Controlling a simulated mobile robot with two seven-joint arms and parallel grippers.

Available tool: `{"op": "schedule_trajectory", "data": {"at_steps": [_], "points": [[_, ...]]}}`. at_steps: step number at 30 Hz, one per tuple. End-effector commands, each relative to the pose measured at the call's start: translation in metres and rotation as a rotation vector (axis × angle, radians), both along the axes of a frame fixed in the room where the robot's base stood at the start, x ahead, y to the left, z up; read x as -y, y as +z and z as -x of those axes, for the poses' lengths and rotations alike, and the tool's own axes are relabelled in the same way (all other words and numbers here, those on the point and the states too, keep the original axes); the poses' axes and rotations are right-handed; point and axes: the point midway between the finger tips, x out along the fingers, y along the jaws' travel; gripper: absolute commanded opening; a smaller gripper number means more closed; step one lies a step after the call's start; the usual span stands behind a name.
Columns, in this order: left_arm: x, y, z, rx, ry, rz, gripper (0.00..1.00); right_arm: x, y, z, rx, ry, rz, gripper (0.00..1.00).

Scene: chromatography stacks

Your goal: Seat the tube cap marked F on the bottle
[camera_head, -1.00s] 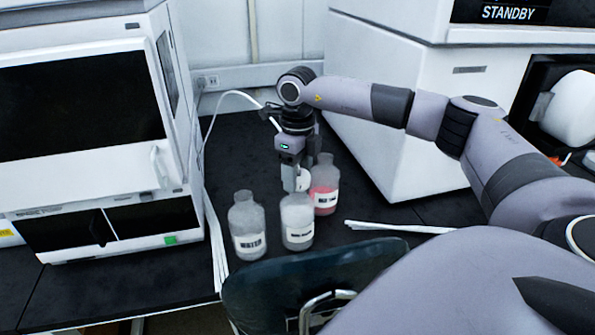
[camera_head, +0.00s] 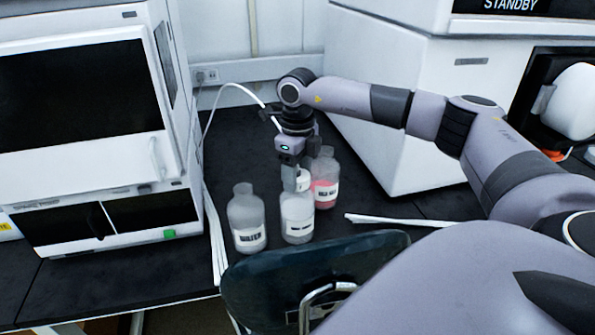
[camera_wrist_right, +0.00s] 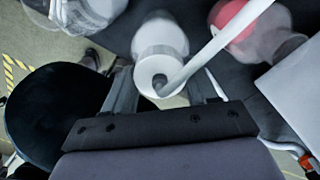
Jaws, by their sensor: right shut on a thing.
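My right gripper (camera_head: 297,184) points down and is shut on a white cap (camera_head: 304,181), right over the middle bottle. In the right wrist view the cap (camera_wrist_right: 158,72) sits between the fingers, with a white tube (camera_wrist_right: 215,45) running out of it to the upper right. No letter is readable on the cap. The middle bottle (camera_head: 297,222) is clear-white with an unreadable label and stands upright. Its neck is hidden behind the gripper and cap, so I cannot tell whether the cap touches it. My left gripper is not in view.
The WATER bottle (camera_head: 247,222) stands close on the left, and a bottle with red liquid (camera_head: 325,188) stands close behind on the right. White tubes (camera_head: 390,220) lie on the dark bench. A dark chair (camera_head: 260,285) is in front. White instruments flank both sides.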

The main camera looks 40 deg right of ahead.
Motion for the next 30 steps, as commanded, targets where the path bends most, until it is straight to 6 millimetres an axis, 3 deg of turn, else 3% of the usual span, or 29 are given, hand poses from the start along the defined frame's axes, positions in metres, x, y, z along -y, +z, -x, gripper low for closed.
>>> {"op": "schedule_trajectory", "data": {"at_steps": [12, 13, 15, 21, 22, 23, 30], "points": [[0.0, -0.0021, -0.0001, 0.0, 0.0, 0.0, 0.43, -0.0001, -0.0062, -0.0001, 0.0, 0.0, 0.0, 0.26], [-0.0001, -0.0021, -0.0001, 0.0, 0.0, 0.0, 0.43, -0.0001, -0.0062, -0.0001, 0.0, 0.0, 0.0, 0.64], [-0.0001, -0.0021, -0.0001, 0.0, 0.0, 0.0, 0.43, -0.0001, -0.0061, -0.0001, 0.0, 0.0, 0.0, 0.87], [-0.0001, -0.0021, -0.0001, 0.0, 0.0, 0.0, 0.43, -0.0001, -0.0061, -0.0001, 0.0, 0.0, 0.0, 0.87], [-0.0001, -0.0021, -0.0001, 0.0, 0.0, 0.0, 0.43, -0.0001, -0.0064, 0.0, 0.0, 0.0, 0.0, 0.91], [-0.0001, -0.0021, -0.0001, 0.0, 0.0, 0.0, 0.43, -0.0001, -0.0064, 0.0, 0.0, 0.0, 0.0, 1.0], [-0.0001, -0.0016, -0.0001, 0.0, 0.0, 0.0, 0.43, -0.0001, -0.0058, 0.0, 0.0, 0.0, 0.0, 1.0]]}}
